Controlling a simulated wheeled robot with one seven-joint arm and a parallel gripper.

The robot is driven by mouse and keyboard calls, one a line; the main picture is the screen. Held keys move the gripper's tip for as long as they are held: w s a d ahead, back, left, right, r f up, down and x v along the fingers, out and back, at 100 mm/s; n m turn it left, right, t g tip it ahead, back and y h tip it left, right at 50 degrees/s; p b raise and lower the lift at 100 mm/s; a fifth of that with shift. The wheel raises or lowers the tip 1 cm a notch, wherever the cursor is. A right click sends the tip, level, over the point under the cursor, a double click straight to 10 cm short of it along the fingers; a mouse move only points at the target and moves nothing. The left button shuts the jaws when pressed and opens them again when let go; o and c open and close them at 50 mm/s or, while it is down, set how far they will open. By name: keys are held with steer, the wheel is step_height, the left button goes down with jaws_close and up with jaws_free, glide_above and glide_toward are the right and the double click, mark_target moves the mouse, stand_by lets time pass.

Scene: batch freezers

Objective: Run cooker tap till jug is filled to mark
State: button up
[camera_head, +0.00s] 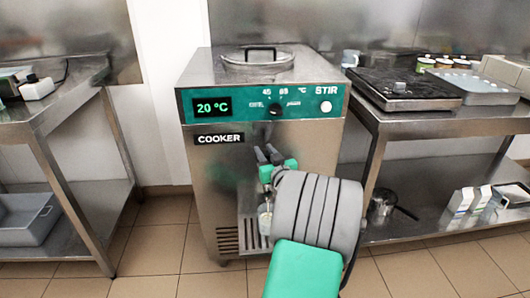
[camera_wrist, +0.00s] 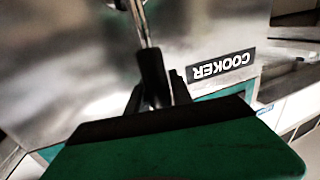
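The steel cooker (camera_head: 220,165) stands in the middle of the head view, its green display (camera_head: 212,107) reading 20 °C. My gripper (camera_head: 267,154) is at the front of the cooker, below the panel, in the tap area. Its dark fingers are close together in the wrist view (camera_wrist: 165,75). A thin shiny metal rod (camera_wrist: 141,22), perhaps the tap lever, meets the fingertips; I cannot tell whether it is gripped. A small pale vessel (camera_head: 265,217), likely the jug, shows partly beside my arm. The tap, the jug's mark and its fill level are hidden.
The cooker panel has a knob (camera_head: 275,110) and a white STIR button (camera_head: 326,107). A steel table (camera_head: 420,122) on the right holds a black hotplate (camera_head: 400,88). Another steel table (camera_head: 60,95) stands left. The tiled floor between is clear.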

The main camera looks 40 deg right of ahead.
jaws_close()
steer(key=shift+d, duration=0.1)
stand_by(0.9)
